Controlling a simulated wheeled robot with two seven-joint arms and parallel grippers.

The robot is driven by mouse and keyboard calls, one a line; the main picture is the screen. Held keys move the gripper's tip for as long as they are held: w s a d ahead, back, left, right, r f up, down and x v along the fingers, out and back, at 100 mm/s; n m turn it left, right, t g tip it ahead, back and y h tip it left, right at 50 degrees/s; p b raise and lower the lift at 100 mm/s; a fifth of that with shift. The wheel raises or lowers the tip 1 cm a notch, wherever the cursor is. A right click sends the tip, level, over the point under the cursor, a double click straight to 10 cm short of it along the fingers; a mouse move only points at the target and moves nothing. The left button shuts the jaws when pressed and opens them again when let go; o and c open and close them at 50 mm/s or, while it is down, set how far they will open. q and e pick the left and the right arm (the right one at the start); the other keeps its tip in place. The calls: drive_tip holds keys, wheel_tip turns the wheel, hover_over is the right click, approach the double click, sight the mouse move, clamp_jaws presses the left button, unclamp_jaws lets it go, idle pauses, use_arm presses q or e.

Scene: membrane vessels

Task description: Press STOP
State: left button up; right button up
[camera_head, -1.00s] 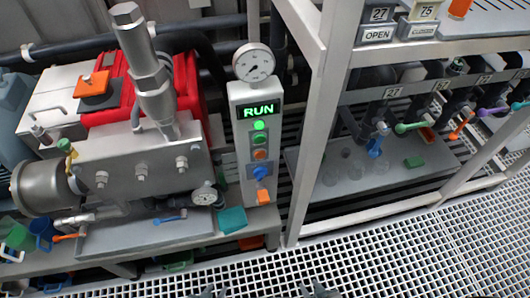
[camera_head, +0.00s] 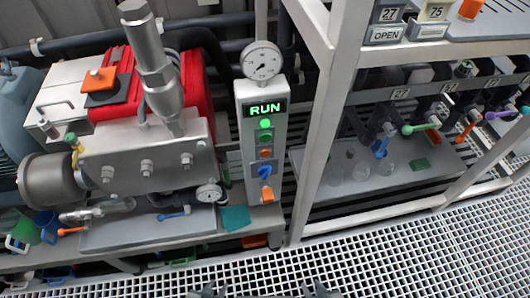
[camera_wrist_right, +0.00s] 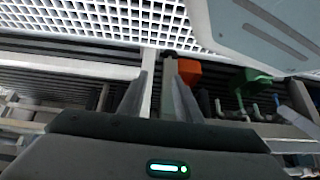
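The control panel (camera_head: 243,150) is a tall grey box with a green-lit RUN display (camera_head: 265,109). Below it run a bright green lamp or button (camera_head: 265,124), a darker green button (camera_head: 265,137), an orange-red button (camera_head: 265,153), a blue knob (camera_head: 264,171) and an orange piece (camera_head: 267,194). No STOP label is legible. My left gripper (camera_head: 208,291) and right gripper (camera_head: 315,291) show only as dark tips at the bottom edge, well below the panel. The right wrist view shows my right gripper (camera_wrist_right: 160,88) open and empty, fingers apart. The left tips also look apart.
A pressure gauge (camera_head: 261,61) tops the panel. A red and steel pump unit (camera_head: 150,150) stands left of it, with a teal block (camera_head: 235,218) below. A white frame post (camera_head: 318,130) rises close on the right. Grating floor (camera_head: 400,260) is clear in front.

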clamp_jaws()
idle(1.8)
